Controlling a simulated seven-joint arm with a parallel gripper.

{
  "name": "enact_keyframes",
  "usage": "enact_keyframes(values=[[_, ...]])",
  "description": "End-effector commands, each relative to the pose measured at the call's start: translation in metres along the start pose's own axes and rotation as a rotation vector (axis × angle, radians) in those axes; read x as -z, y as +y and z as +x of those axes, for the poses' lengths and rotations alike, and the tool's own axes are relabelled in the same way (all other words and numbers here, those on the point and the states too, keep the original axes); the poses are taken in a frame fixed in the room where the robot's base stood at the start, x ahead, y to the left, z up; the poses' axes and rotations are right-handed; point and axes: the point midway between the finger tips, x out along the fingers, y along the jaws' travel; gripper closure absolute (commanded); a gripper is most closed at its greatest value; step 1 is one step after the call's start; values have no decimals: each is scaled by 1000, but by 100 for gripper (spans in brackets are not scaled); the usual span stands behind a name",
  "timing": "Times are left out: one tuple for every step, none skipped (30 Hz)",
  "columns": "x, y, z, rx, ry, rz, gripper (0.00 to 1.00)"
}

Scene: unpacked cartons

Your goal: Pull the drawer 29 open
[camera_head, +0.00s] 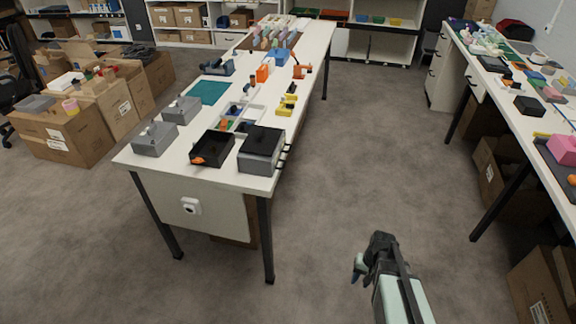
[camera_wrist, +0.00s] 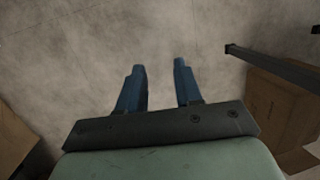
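No number 29 is legible on any drawer, so I cannot tell which one is drawer 29. A grey box with a black top (camera_head: 262,148) stands at the near right corner of the white table and has dark handles (camera_head: 284,156) on its right side. A white drawer cabinet (camera_head: 441,78) with dark handles stands under the right-hand table. My gripper (camera_head: 358,266) is in the aisle between the tables, apart from both. In the wrist view its two blue fingers (camera_wrist: 160,70) are spread, with only floor between them.
The long white table (camera_head: 175,160) has a black tray (camera_head: 212,148), grey boxes and several small items on it. The right-hand table (camera_head: 510,100) is crowded, with cartons (camera_head: 500,172) beneath. Its dark legs edge the aisle. The grey floor (camera_head: 350,170) between the tables is clear.

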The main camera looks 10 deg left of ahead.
Motion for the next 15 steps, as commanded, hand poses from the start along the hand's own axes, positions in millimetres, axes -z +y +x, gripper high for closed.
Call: enact_keyframes(values=[[21, -10, -13, 32, 25, 3, 65], [31, -16, -20, 53, 38, 6, 65], [43, -25, -31, 84, 54, 9, 65], [52, -32, -40, 109, 67, 11, 65], [62, -39, -48, 134, 78, 13, 65], [74, -49, -60, 171, 94, 14, 65], [83, -57, -70, 201, 104, 15, 65], [92, -65, -80, 231, 115, 16, 65], [104, -77, -94, 275, 127, 15, 65], [112, -86, -105, 311, 136, 15, 65], [121, -95, -116, 348, 145, 13, 65], [133, -107, -132, 400, 156, 11, 65], [142, -118, -146, 445, 164, 8, 65], [150, -129, -160, 494, 169, 5, 65], [161, -143, -179, 561, 176, -2, 65]])
